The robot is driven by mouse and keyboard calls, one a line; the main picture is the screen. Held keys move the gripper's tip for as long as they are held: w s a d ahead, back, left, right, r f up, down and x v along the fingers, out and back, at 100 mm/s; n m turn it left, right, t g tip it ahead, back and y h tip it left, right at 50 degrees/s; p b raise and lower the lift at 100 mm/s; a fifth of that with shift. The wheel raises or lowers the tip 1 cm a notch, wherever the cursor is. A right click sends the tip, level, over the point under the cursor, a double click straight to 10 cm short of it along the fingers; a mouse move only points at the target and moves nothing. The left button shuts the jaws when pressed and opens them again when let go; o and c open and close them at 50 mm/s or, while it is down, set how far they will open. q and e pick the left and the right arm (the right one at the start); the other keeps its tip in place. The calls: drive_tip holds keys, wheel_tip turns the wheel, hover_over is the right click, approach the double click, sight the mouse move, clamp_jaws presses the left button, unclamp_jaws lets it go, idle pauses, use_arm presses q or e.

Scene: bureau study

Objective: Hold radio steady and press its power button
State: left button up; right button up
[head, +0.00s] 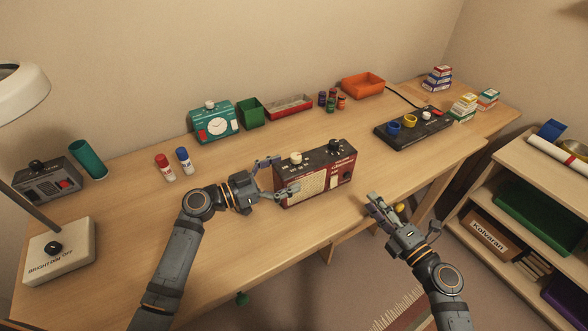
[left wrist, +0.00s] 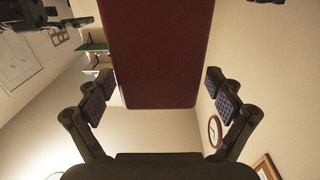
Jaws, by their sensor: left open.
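The radio (head: 318,182) stands upright near the desk's front edge. It is dark red with a cream front panel and has a cream knob and a dark knob on top. I cannot tell which control is the power button. My left gripper (head: 282,174) is open at the radio's left end, one finger behind it and one in front. In the left wrist view the radio's plain red end (left wrist: 160,60) lies between the open fingers (left wrist: 160,98), with a gap on each side. My right gripper (head: 378,203) is right of the radio, apart from it; its opening is unclear.
A black panel with colored knobs (head: 412,129) lies right of the radio. A teal device (head: 214,122), green bin (head: 250,113) and red tray (head: 289,106) line the back. Bare desk (head: 235,165) surrounds the radio's left side.

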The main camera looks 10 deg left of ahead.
sight(297, 168)
use_arm(q)
drive_tip(key=shift+x, duration=1.85)
drive_tip(key=shift+c, duration=0.2)
drive_tip(key=c, duration=1.7)
drive_tip(key=shift+c, duration=0.4)
use_arm(e)
drive_tip(key=shift+c, duration=0.3)
clamp_jaws()
